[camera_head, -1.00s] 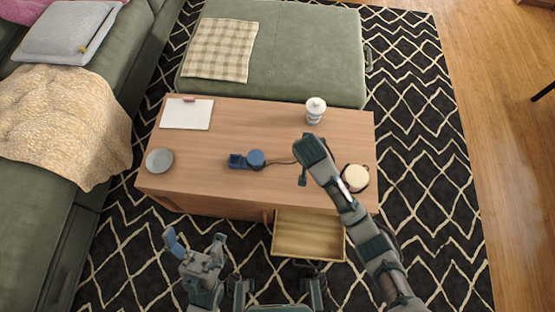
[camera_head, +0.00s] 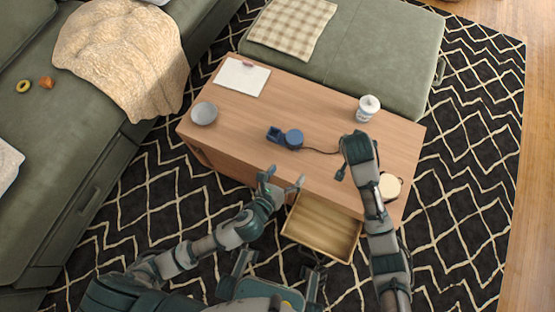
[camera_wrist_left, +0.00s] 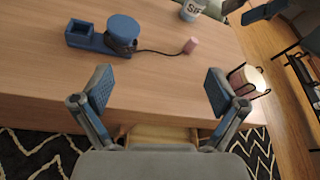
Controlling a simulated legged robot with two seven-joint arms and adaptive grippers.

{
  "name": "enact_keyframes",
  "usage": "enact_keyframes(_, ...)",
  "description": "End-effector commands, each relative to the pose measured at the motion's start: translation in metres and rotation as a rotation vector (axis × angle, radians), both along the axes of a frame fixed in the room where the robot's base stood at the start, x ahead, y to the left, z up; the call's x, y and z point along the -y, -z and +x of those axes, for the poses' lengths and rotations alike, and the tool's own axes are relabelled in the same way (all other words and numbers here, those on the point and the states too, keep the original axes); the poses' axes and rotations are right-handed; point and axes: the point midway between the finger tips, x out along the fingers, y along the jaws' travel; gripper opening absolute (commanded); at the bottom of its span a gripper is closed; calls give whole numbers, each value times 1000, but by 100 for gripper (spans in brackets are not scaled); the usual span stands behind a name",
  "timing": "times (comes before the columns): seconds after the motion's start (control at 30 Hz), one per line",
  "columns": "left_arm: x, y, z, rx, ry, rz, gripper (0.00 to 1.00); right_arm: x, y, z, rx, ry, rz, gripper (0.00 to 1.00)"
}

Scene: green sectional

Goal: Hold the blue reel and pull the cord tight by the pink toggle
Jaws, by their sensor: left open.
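The blue reel (camera_head: 293,139) sits on the wooden table, joined to a blue block-shaped holder (camera_head: 273,134). In the left wrist view the reel (camera_wrist_left: 122,32) is at the upper left. A dark cord (camera_wrist_left: 160,52) runs right from it to the pink toggle (camera_wrist_left: 190,45), which lies on the table. In the head view the toggle is hidden by my right gripper (camera_head: 352,160), which is over the table right of the reel; its jaw state is unclear. My left gripper (camera_head: 283,180) is open and empty at the table's front edge, in front of the reel and apart from it.
A wooden drawer (camera_head: 320,228) stands open at the table's front. A white cup (camera_head: 368,108) is at the back right and a round cream-topped container (camera_head: 389,187) at the front right. A grey bowl (camera_head: 204,113) and a clipboard (camera_head: 241,77) are at the left.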

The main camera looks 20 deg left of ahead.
Motion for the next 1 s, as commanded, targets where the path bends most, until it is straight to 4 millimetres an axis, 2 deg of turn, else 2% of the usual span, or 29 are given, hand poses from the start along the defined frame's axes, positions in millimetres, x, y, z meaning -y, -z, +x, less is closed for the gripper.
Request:
enact_keyframes(0.1, -23, 13, 7, 6, -22, 229, 96, -3, 0, 0, 0, -1, -3, 42)
enact_keyframes(0.27, -35, 20, 14, 3, -31, 347, 96, -5, -1, 0, -1, -2, -5, 42)
enact_keyframes(0.47, -31, 31, 41, 3, -33, 353, 96, -3, 0, 0, -1, -1, -4, 42)
enact_keyframes(0.8, -22, 59, 110, 3, -33, 351, 96, -2, -1, 0, 1, -1, -2, 42)
enact_keyframes(1.0, -19, 74, 144, 2, -33, 348, 96, -4, -1, -1, 0, -1, -4, 42)
